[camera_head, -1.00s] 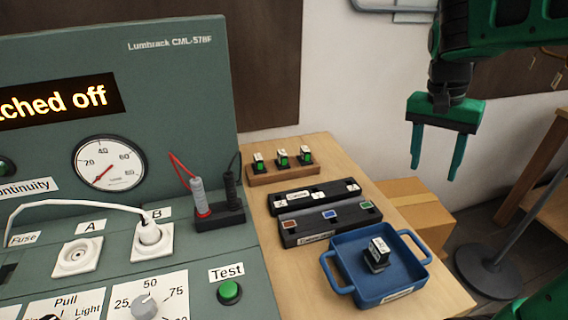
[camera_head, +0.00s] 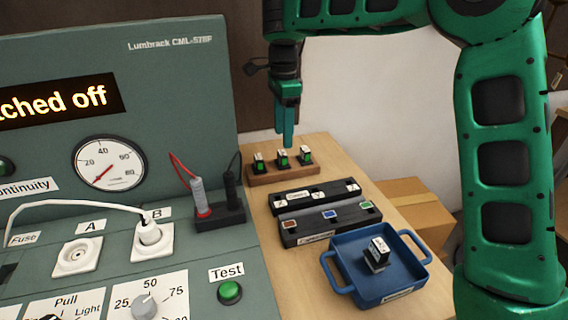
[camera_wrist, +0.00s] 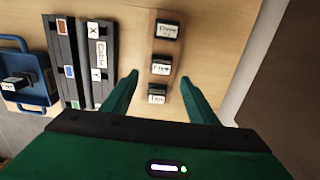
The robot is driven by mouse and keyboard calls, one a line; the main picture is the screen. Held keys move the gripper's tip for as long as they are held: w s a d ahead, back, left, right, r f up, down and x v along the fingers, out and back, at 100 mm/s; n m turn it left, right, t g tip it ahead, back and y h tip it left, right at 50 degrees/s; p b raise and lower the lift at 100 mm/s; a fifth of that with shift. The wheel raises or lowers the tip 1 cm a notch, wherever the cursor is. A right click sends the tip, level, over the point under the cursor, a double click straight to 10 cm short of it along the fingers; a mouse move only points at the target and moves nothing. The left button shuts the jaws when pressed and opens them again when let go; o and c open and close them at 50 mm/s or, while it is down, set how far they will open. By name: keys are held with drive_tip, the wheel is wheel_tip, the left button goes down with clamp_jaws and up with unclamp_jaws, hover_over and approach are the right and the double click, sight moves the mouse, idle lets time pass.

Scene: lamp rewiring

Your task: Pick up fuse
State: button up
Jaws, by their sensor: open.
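Three fuses with white labelled tops, black bodies and green fronts stand in a row in a wooden rack at the back of the bench: the left fuse (camera_head: 258,161), the middle fuse (camera_head: 282,157) and the right fuse (camera_head: 305,154). The wrist view shows the same row, with one fuse (camera_wrist: 157,93) nearest my gripper, another fuse (camera_wrist: 160,65) in the middle and a third fuse (camera_wrist: 167,29) farthest. My gripper (camera_head: 287,143) is open and empty, pointing down above the rack. In the wrist view its fingertips (camera_wrist: 160,80) lie either side of the row. No contact shows.
A blue tray (camera_head: 405,290) holds another black block with a white label (camera_head: 378,254). The green test panel (camera_head: 120,60) stands left, with probes (camera_head: 200,197) beside the rack.

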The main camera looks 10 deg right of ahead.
sight(282, 152)
drive_tip(key=shift+w+a+f, duration=0.1)
drive_tip(key=shift+f, duration=1.85)
drive_tip(key=shift+w+a+f, duration=0.1)
drive_tip(key=shift+f, duration=1.85)
drive_tip(key=shift+c, duration=0.3)
drive_tip(key=c, duration=0.9)
